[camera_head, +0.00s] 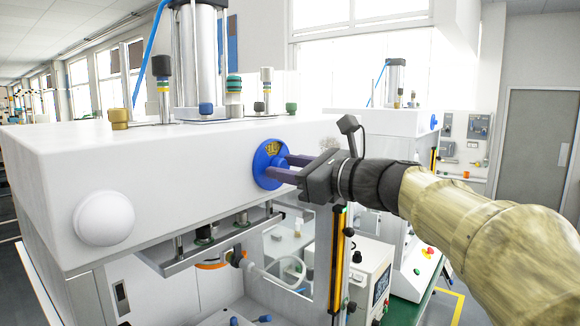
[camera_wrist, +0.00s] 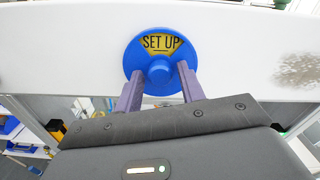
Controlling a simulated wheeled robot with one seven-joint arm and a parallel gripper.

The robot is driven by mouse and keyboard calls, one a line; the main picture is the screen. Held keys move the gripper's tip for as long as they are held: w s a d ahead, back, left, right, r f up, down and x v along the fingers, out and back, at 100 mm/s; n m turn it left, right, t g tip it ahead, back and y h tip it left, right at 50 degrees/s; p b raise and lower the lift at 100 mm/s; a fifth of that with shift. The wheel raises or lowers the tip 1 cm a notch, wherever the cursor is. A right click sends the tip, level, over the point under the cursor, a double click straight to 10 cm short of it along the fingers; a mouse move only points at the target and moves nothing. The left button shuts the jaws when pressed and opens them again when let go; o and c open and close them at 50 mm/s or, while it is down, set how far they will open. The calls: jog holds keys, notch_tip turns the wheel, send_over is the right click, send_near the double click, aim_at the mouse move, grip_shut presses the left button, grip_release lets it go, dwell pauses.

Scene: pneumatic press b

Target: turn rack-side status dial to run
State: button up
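The status dial is a round blue disc (camera_head: 268,164) on the front of the white press head, with a yellow window at its top. In the wrist view the dial (camera_wrist: 150,50) reads "SET UP" in that window, with a round blue knob (camera_wrist: 159,71) at its centre. My gripper (camera_head: 278,168) reaches the dial from the right. In the wrist view the fingers of my gripper (camera_wrist: 158,80) are spread apart, one on each side below the knob, with a gap between them. Their tips overlap the dial's lower part; I cannot tell whether they touch it.
The white press head (camera_head: 170,165) carries a white round cap (camera_head: 104,218) at left and a cylinder with fittings on top. Below it is the press work area with a yellow light-curtain post (camera_head: 337,265). A control box (camera_head: 368,280) stands to the right, under my arm.

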jog(key=c, duration=0.7)
jog(key=shift+o, duration=0.2)
jog(key=shift+f+n+b, duration=0.15)
jog(key=shift+n+b, duration=0.35)
jog(key=shift+b, duration=0.25)
jog(key=n+b, duration=1.9)
jog(key=n, duration=1.6)
jog(key=shift+w+f, duration=0.1)
